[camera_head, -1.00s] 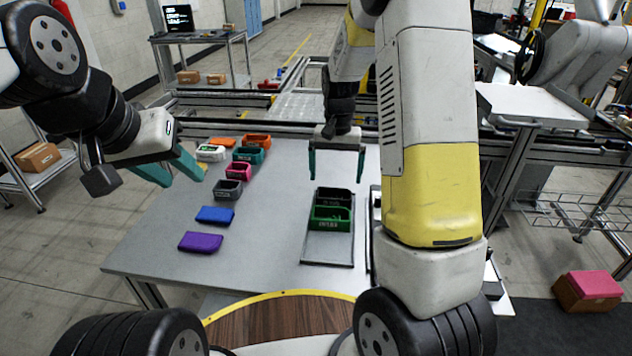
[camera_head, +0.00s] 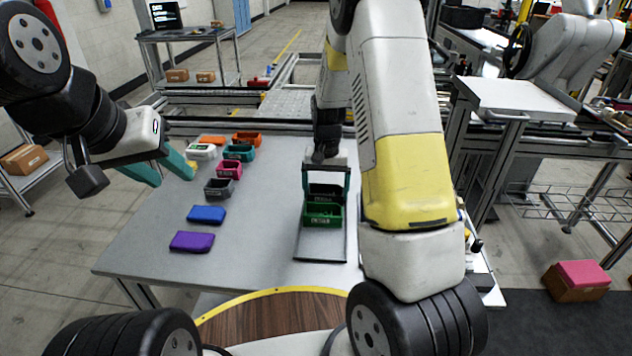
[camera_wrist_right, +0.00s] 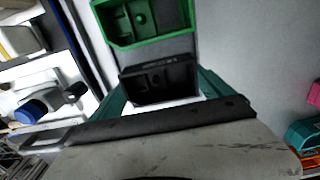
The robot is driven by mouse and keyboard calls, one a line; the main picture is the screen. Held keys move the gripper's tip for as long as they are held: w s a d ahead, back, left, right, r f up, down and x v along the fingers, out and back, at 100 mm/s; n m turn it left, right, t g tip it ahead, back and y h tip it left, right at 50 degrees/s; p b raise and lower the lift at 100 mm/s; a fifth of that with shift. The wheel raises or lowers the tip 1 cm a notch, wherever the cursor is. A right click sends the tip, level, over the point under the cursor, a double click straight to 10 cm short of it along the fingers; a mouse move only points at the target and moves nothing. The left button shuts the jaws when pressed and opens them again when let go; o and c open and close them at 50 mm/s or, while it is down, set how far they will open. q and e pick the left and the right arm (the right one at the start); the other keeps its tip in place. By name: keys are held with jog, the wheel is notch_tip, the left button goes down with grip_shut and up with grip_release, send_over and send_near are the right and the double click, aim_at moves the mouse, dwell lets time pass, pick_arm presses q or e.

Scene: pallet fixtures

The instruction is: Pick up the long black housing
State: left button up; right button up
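The long black housing (camera_head: 325,191) stands in the grey tray (camera_head: 320,246), just behind a green housing (camera_head: 323,214). My right gripper (camera_head: 326,182) is over it, with one teal finger at each end. In the right wrist view the black housing (camera_wrist_right: 160,85) lies between the two fingers (camera_wrist_right: 160,92), which look open with a small gap; contact cannot be made out. The green housing (camera_wrist_right: 145,22) is beside it there. My left gripper (camera_head: 172,174) is open and empty, above the table's left edge.
On the table (camera_head: 255,235), left of the tray, are a purple block (camera_head: 192,242), a blue block (camera_head: 207,214), a dark grey housing (camera_head: 219,188), a pink housing (camera_head: 229,169) and several more coloured housings behind. The table's middle is clear.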

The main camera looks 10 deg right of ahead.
jog(key=c, duration=0.7)
jog(key=shift+r, duration=0.1)
